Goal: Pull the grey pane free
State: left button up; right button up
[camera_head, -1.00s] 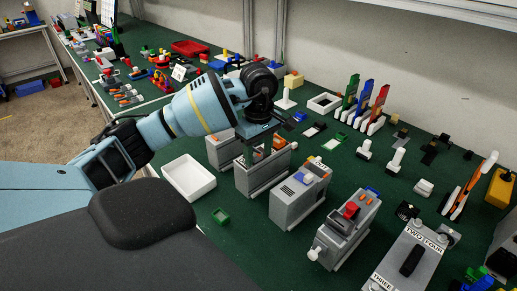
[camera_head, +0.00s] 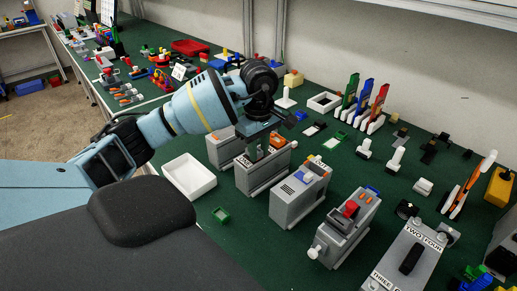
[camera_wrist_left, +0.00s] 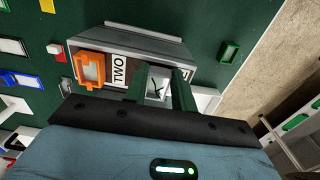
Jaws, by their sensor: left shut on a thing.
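My left gripper (camera_head: 266,148) is over the top of a grey box (camera_head: 262,183), one of a row of similar boxes on the green table. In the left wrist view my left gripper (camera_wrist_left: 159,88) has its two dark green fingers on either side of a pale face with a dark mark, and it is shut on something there. I take the held thing to be the grey pane, but its outline does not show clearly in either view. An orange part (camera_wrist_left: 90,68) and a label reading TWO (camera_wrist_left: 118,68) are beside the fingers. My right gripper is not in view.
A white tray (camera_head: 190,163) lies left of the box, and a small green frame (camera_head: 221,215) lies in front. More grey boxes stand close on the right and behind. Several small parts and upright coloured tools fill the back right.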

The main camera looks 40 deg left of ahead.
aim_at(259, 153)
pick_arm(q)
jog(key=shift+r, duration=0.5)
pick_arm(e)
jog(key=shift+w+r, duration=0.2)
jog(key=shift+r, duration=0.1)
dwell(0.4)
